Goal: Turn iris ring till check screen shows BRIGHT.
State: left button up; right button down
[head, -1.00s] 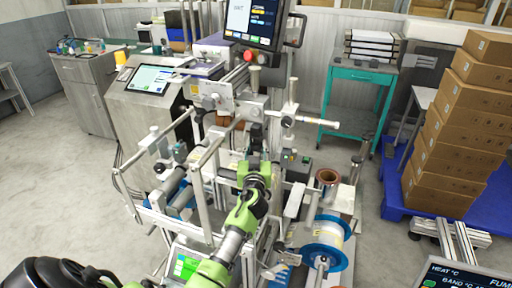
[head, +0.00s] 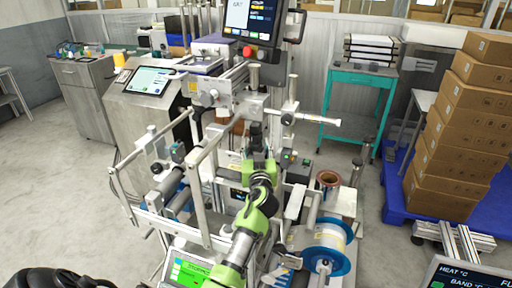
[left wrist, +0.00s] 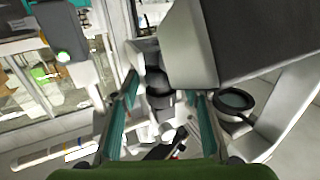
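My left gripper (head: 261,138) reaches into the middle of the machine at the end of my green arm. In the left wrist view, its two teal fingers (left wrist: 164,106) are apart, one on each side of a dark round part (left wrist: 160,97), which may be the iris ring. I see a gap on both sides of it and cannot make out contact. A green-lit screen (head: 190,272) is low at the front, and a dark monitor (head: 251,20) stands at the top; their text is too blurred to read surely.
A large grey housing (left wrist: 190,50) sits close above the fingers, and a black-rimmed round part (left wrist: 235,100) lies to their right. Rails and rollers (head: 178,190) flank my arm on the left. A blue-flanged reel (head: 328,245) is at front right.

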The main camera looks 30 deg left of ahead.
dwell(0.3)
pick_arm(q)
jog(key=shift+s+d+f, duration=0.1)
jog(key=shift+s+d, duration=0.15)
jog(key=v, duration=0.7)
dwell(0.3)
